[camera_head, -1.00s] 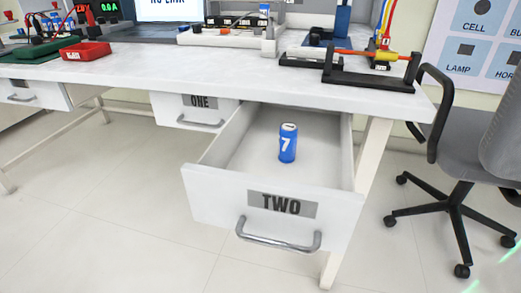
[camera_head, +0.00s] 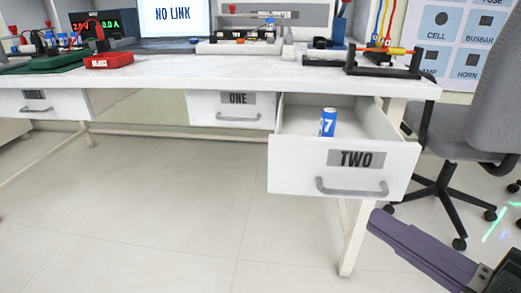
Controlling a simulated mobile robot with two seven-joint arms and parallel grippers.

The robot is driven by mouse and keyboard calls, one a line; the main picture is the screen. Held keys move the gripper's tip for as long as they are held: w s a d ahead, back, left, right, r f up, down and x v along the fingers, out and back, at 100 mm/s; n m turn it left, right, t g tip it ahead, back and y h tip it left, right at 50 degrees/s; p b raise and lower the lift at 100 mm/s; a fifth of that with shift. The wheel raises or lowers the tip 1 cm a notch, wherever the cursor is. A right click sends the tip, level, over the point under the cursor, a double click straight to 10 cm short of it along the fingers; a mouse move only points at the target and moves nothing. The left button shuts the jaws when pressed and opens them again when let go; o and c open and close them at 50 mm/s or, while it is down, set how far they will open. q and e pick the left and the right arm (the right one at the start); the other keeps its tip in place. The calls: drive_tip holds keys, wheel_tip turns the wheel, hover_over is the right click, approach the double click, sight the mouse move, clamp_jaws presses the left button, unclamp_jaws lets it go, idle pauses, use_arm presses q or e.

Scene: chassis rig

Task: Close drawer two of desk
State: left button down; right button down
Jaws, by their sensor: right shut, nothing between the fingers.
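Drawer two (camera_head: 298,172) of the desk (camera_head: 200,72) is pulled open at the right end of the desk. Its white front has a grey label reading TWO and a grey bar handle (camera_head: 350,190). A blue can (camera_head: 327,122) marked 7 stands inside, its lower part hidden by the drawer front. My right gripper (camera_head: 380,222), dark and purplish, comes in from the lower right corner. It is shut and empty, in front of and below the drawer's right side in the picture, apart from the handle. My left gripper is not in view.
Drawer one (camera_head: 215,113) and another drawer (camera_head: 62,102) to the left are shut. An office chair (camera_head: 470,130) stands close on the right. A desk leg (camera_head: 355,235) is below drawer two. A red tray (camera_head: 108,60) and equipment sit on the desktop. The floor in front is clear.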

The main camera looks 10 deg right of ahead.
drive_tip(key=b, duration=0.3)
approach(299, 152)
drive_tip(key=x, duration=0.3)
drive_tip(key=a+x, duration=0.1)
drive_tip(key=x, duration=0.1)
drive_tip(key=shift+s, duration=0.3)
drive_tip(key=shift+w+d+b, duration=0.25)
drive_tip(key=shift+w+b, duration=0.05)
drive_tip(key=shift+w, duration=0.4)
